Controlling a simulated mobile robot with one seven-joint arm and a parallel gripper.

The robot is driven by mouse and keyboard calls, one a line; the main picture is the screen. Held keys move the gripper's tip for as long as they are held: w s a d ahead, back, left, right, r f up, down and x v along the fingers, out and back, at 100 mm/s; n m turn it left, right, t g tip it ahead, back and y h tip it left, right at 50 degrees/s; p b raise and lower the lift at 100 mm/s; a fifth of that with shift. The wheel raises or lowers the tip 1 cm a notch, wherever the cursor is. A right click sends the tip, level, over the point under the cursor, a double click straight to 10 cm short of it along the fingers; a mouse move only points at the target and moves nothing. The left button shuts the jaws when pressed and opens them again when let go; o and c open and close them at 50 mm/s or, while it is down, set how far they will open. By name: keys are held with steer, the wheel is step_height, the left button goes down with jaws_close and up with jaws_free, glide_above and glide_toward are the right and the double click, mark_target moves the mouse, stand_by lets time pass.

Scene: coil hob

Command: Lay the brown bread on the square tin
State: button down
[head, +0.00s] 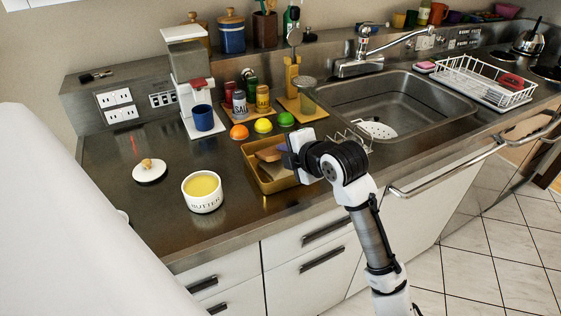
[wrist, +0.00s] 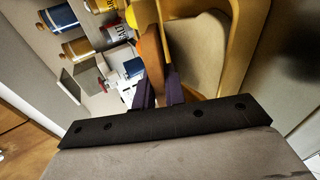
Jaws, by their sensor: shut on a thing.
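My gripper (head: 292,158) is at the tan, straight-sided container (head: 262,182) on the counter's front part. In the wrist view, my gripper (wrist: 159,82) is shut on a thin brown slice (wrist: 152,52), which looks like the brown bread, held on edge. A paler bread slice (wrist: 195,48) lies inside the container beside it. In the head view, bread pieces (head: 268,154) show in the container, partly hidden by my gripper. I cannot tell whether the held slice touches the container. No separate square tin is clear; this container may be it.
A butter crock (head: 203,194) and a white lid (head: 150,171) stand to the left. Orange, yellow and green balls (head: 263,126) lie behind the container. A coffee grinder (head: 188,75) and blue cup (head: 203,117) stand behind. The sink (head: 390,105) is to the right.

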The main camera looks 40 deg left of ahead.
steer(key=c, duration=1.6)
jaws_free()
steer(key=shift+d, duration=0.1)
steer(key=v, duration=0.7)
steer(key=shift+d+r+p, duration=0.15)
steer(key=shift+d+p, duration=0.2)
steer(key=shift+s+r, duration=0.1)
steer(key=shift+s, duration=0.05)
step_height(320, 180, up, 7)
steer(key=d+p, duration=0.2)
steer(key=p, duration=0.2)
steer(key=shift+s+d+r+p, duration=0.15)
steer(key=shift+s+d+p, duration=0.15)
steer(key=shift+s+p, duration=0.1)
